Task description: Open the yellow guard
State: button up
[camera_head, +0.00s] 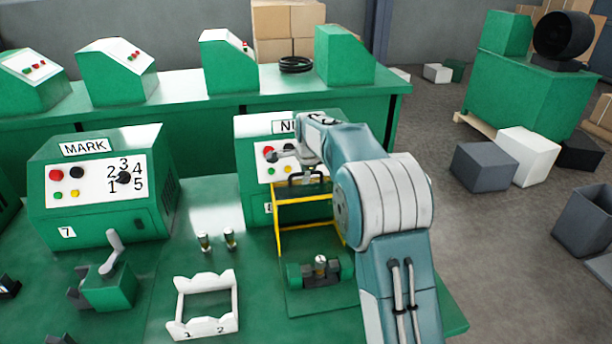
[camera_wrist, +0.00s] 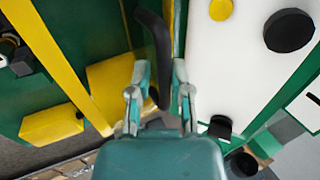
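The yellow guard (camera_head: 278,228) is a yellow frame in front of the right green machine, above a small green fixture (camera_head: 320,272). A black bar handle (camera_head: 293,180) is at its upper edge. In the wrist view, yellow guard bars (camera_wrist: 52,62) run along the left, and the black handle (camera_wrist: 157,38) passes between my fingers. My gripper (camera_head: 307,170) is at the handle, in front of the machine's panel. In the wrist view my gripper (camera_wrist: 160,85) has its fingers apart on either side of the handle, with a gap visible. My arm hides part of the machine and guard.
The machine's white panel (camera_wrist: 240,60) with knobs and buttons is close beside my gripper. A MARK machine (camera_head: 100,185) stands left. A white numbered frame (camera_head: 205,325) and two small cylinders (camera_head: 229,239) are on the green bench. Boxes (camera_head: 527,155) lie on the floor at right.

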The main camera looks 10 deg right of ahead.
dwell(0.3)
jog(key=v, duration=1.1)
jog(key=shift+s+a+r, duration=0.15)
jog(key=shift+r, duration=0.25)
jog(key=s+r+n, duration=0.3)
jog(key=s+n, duration=0.1)
jog(key=s, duration=0.6)
jog(key=s+r+n, duration=0.2)
jog(key=s+n, duration=0.3)
jog(key=s, duration=0.5)
jog(key=s+f+n, duration=0.4)
jog(key=s, duration=0.6)
jog(key=s+f+n+t, duration=0.1)
jog(key=s+f+n, duration=0.2)
jog(key=s, duration=0.7)
jog(key=shift+d+f+n, duration=0.2)
jog(key=shift+f+n, duration=0.15)
jog(key=shift+n, duration=0.65)
